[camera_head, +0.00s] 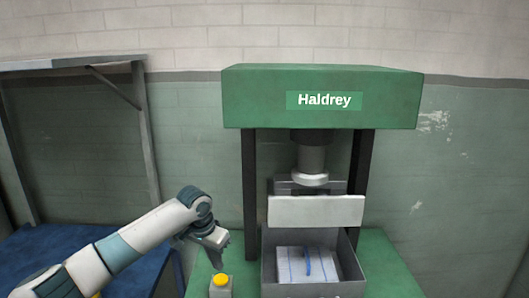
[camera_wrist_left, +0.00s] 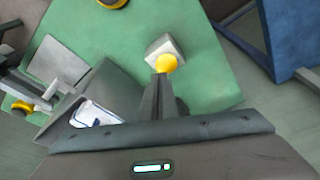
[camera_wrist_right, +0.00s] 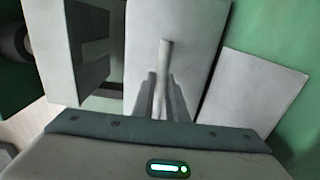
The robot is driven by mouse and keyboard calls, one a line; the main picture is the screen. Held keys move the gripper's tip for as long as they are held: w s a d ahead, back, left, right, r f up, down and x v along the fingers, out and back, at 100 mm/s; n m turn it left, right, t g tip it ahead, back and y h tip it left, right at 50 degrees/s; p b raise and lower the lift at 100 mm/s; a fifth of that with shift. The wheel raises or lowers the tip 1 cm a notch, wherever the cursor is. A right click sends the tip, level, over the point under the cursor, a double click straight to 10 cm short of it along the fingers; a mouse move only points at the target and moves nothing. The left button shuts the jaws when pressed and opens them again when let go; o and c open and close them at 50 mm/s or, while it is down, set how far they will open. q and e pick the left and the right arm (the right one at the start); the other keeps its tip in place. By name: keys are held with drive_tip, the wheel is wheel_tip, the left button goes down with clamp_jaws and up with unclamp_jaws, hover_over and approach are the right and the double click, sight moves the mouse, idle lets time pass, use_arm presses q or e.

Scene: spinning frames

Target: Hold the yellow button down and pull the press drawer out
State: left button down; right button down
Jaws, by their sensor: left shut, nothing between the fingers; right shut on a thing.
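The yellow button (camera_head: 221,280) sits on a small grey box at the front of the green bench. It also shows in the left wrist view (camera_wrist_left: 167,63). My left gripper (camera_head: 217,246) is shut and empty, with its tips pointing down just above the button; I cannot tell whether they touch. The press drawer (camera_head: 352,289) is a grey open box under the green press (camera_head: 320,97), holding white paper and a blue strip. In the right wrist view, my right gripper (camera_wrist_right: 162,85) is shut on a pale round bar (camera_wrist_right: 166,52) before a grey panel. The head view does not show my right gripper.
A white plate (camera_head: 316,211) spans the press above the drawer, below the ram (camera_head: 311,160). A blue table (camera_head: 80,252) stands at the left. A pale flat sheet (camera_wrist_right: 255,95) lies on the green surface in the right wrist view.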

use_arm(q)
drive_tip(key=shift+s+r, duration=0.3)
drive_tip(key=shift+s, duration=0.4)
drive_tip(key=shift+s+r, duration=0.3)
drive_tip(key=shift+s, duration=0.4)
drive_tip(key=shift+s+r, duration=0.3)
drive_tip(key=shift+s, duration=0.4)
use_arm(e)
drive_tip(key=c, duration=1.5)
unclamp_jaws()
drive_tip(key=shift+s, duration=0.15)
drive_tip(key=s, duration=1.1)
drive_tip(key=shift+s, duration=0.4)
use_arm(q)
drive_tip(key=shift+f, duration=0.1)
use_arm(e)
drive_tip(key=shift+f, duration=0.1)
